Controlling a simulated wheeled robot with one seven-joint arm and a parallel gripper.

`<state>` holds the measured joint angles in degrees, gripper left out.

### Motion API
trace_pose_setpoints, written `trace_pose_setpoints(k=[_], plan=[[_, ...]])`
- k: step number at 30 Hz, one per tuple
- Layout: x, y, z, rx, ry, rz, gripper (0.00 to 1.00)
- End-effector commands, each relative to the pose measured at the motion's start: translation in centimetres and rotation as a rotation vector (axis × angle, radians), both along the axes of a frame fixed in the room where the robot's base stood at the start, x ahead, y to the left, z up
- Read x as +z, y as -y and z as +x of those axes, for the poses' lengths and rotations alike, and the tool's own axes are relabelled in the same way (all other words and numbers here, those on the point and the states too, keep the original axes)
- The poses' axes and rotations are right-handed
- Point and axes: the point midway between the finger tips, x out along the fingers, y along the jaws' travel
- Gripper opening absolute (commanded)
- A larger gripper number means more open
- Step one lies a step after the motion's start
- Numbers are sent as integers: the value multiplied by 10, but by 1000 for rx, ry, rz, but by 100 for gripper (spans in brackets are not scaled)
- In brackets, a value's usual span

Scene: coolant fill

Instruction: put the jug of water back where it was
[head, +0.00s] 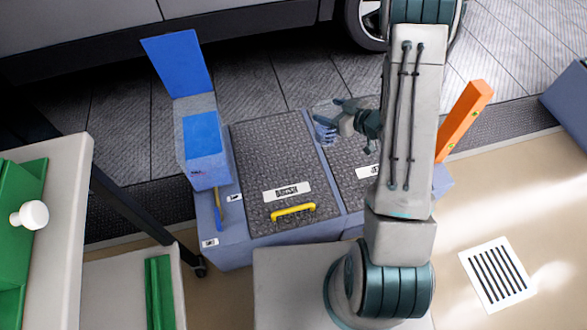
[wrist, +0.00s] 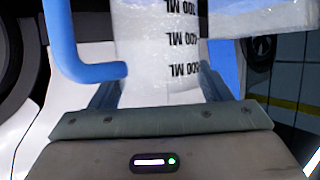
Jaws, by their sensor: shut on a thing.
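The jug (wrist: 158,65) is clear, with black ML markings and a blue handle (wrist: 85,65), and fills the middle of the wrist view. My gripper (wrist: 160,92) is shut on it, with a finger on each side. My arm hides part of this area. I cannot tell whether the jug touches the surface.
The grey-blue cart has a treadplate panel (head: 270,160) with a yellow handle (head: 293,212). A grey box (head: 205,165) with a raised blue flap (head: 177,62) stands at its left. An orange bar (head: 464,118) rises at the right. A car (head: 150,25) stands behind.

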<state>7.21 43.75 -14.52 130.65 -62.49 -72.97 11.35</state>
Motion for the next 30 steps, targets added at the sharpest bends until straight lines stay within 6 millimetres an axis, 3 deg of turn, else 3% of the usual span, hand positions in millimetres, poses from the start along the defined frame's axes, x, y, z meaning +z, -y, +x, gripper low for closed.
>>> trace_pose_setpoints(k=[6,13,24,30], plan=[[-16,7,-32,184,3,1,13],[-24,4,-47,263,2,0,13],[-71,-68,-28,271,2,1,13],[-87,-96,-19,266,2,0,13]])
